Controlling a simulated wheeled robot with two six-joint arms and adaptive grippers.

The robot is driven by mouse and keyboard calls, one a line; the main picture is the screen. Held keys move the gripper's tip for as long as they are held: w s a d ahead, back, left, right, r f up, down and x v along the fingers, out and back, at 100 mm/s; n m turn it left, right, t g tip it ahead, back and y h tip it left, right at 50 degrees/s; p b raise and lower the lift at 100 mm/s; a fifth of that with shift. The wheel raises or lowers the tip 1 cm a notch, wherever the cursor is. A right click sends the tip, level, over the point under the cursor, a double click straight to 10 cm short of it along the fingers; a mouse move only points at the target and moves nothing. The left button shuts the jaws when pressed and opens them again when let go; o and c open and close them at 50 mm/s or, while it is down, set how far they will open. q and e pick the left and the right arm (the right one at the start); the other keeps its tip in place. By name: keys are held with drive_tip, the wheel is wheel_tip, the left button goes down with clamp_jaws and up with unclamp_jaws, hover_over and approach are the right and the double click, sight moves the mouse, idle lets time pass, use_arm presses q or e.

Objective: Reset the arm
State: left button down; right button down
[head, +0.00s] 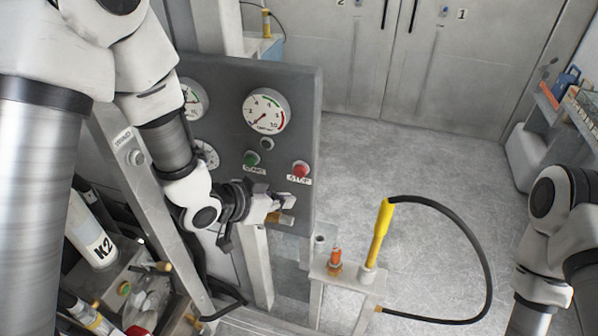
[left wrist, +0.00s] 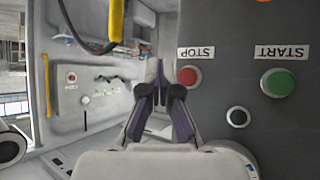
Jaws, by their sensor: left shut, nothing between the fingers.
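My left arm comes in from the left in the head view. Its gripper (head: 284,208) hangs in front of the lower right part of a dark grey control panel (head: 225,105), below the red STOP button (head: 300,169) and the green START button (head: 251,159). In the left wrist view the gripper (left wrist: 162,85) is shut and empty, its fingertips together. The STOP button (left wrist: 189,76) is just right of the fingers and the START button (left wrist: 278,82) is farther right. My right arm shows at the right edge of the head view; its gripper is out of frame.
A stand with a yellow-handled nozzle (head: 380,233) and a looping black hose (head: 478,237) is right of the panel. An orange fitting (head: 335,258) sits on it. Cluttered equipment, including a K2 cylinder (head: 92,232), is at lower left. Open floor (head: 430,165) lies before the grey doors (head: 455,60).

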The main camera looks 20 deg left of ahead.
use_arm(q)
drive_tip(key=s+a+f+n+g+y+b, duration=0.1)
drive_tip(key=s+f+g, duration=0.1)
drive_tip(key=s+f, duration=0.35)
drive_tip(key=s+a+f+n+g+b, duration=0.1)
drive_tip(key=s+f, duration=0.2)
drive_tip(key=f, duration=0.6)
drive_tip(key=s+f+n+g+y+b, duration=0.15)
drive_tip(key=s+f, duration=0.25)
drive_tip(key=f, duration=0.4)
drive_tip(key=s+a+f+n+g+y, duration=0.3)
drive_tip(key=s+a+f, duration=0.4)
drive_tip(key=s, duration=0.5)
drive_tip(key=shift+s+a+f+g, duration=0.15)
drive_tip(key=shift+s+f+g, duration=0.1)
drive_tip(key=shift+f+g, duration=0.45)
drive_tip(key=shift+w, duration=0.1)
